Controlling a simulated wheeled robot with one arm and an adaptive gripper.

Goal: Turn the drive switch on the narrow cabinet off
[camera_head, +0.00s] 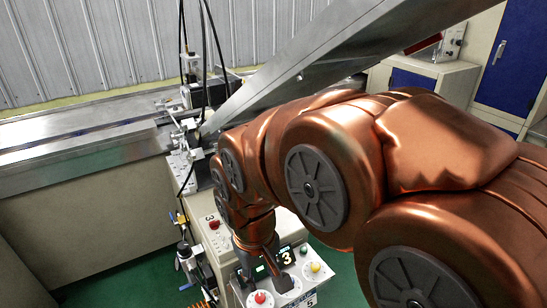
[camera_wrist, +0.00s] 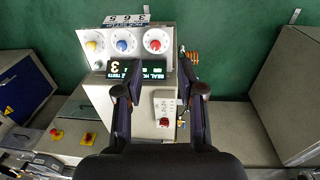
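In the wrist view my gripper (camera_wrist: 161,91) is open and empty, its dark fingers spread wide. Between and below the fingers lies a pale cabinet top (camera_wrist: 98,92) carrying a small light plate (camera_wrist: 165,106) with a red knob or button (camera_wrist: 164,122). Its label is too small to read, so I cannot tell whether this is the drive switch or what position it is in. Beyond the fingertips is a panel (camera_wrist: 108,46) with yellow (camera_wrist: 91,46), blue (camera_wrist: 123,45) and red (camera_wrist: 154,44) knobs.
A black display (camera_wrist: 138,74) showing a 3 sits by the knob panel. A long metal conveyor (camera_head: 80,140) runs along the wall. Green floor (camera_head: 120,275) is clear at front left.

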